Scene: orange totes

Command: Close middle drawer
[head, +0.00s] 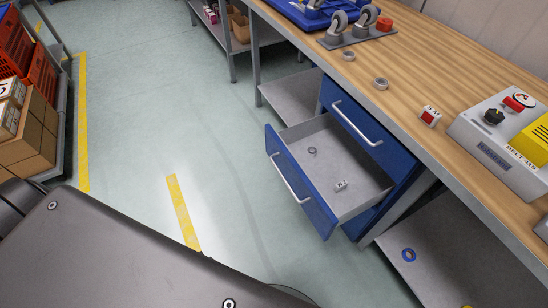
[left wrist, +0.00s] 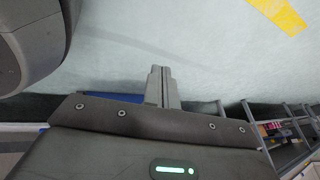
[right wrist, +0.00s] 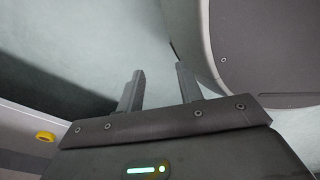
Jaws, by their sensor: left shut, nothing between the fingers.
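The middle drawer (head: 299,188) has a blue front with a silver handle (head: 290,178). It stands pulled out of the blue cabinet under the workbench, and its grey inside holds a small ring (head: 312,151) and a small pale part (head: 341,186). The drawer above it (head: 358,128) is shut. My left gripper (left wrist: 160,70) is shut and empty in the left wrist view, with bare floor past its fingertips and a blue strip (left wrist: 112,97) behind it. My right gripper (right wrist: 162,72) is open and empty in the right wrist view. Neither gripper shows in the head view.
A wooden workbench (head: 440,75) runs along the right, with a grey control box (head: 495,135) and several small parts on it. A lower grey shelf (head: 440,262) holds a blue ring (head: 409,255). Cartons (head: 35,135) and orange totes (head: 40,75) stand at left. The floor between is clear.

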